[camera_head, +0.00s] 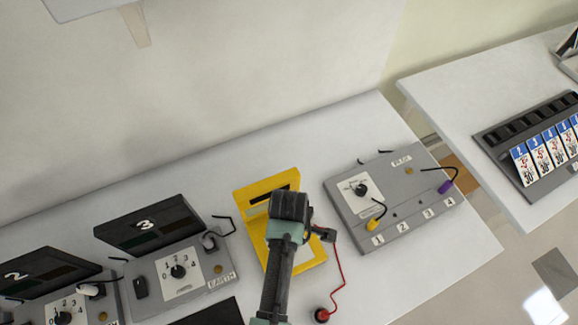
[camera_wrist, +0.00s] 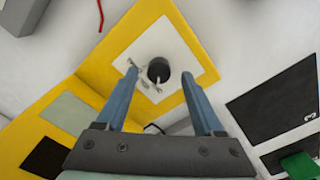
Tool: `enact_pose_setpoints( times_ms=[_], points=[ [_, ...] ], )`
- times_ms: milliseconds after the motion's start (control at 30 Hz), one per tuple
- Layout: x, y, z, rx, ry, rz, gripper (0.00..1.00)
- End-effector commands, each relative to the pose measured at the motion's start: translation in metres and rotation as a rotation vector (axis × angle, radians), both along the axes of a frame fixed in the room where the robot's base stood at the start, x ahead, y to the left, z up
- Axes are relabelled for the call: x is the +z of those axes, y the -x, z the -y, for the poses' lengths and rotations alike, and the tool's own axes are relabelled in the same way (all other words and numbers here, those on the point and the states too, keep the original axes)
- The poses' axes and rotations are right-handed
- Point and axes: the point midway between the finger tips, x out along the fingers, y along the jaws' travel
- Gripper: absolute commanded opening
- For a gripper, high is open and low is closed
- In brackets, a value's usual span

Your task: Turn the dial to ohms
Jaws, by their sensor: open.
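The yellow meter (camera_head: 255,197) stands on the white table, partly hidden behind my arm in the head view. In the wrist view, the meter (camera_wrist: 92,68) shows a white dial plate (camera_wrist: 152,37) with a dark round dial (camera_wrist: 158,69) on it. The dial's markings are too small to read. My gripper (camera_wrist: 158,70) is open, with one blue finger on either side of the dial in the picture. I cannot tell whether the fingers touch it. In the head view, my gripper (camera_head: 302,232) is over the meter, its fingers mostly hidden.
A red probe lead (camera_head: 339,272) lies right of the meter. A grey panel (camera_head: 395,222) with plugs stands further right. Grey boxes with dials, one labelled EARTH (camera_head: 196,287), stand on the left. A second table (camera_head: 440,100) holds a card rack (camera_head: 520,175).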

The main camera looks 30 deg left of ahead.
Motion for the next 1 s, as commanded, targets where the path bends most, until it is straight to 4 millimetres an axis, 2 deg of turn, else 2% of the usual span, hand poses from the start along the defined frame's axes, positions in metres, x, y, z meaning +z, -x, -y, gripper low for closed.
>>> enact_pose_setpoints(
  times_ms=[200,500,867,900,1000],
  points=[
    [-0.015,0.000,0.000,0.000,0.000,0.001,0.69],
    [-0.017,-0.001,0.000,0.000,-0.001,0.002,0.69],
    [-0.017,0.000,0.000,0.000,-0.001,0.001,0.04],
    [-0.017,0.000,0.000,0.000,-0.001,0.001,0.00],
    [-0.017,0.000,0.000,-0.001,-0.001,0.001,0.00]
  ],
)
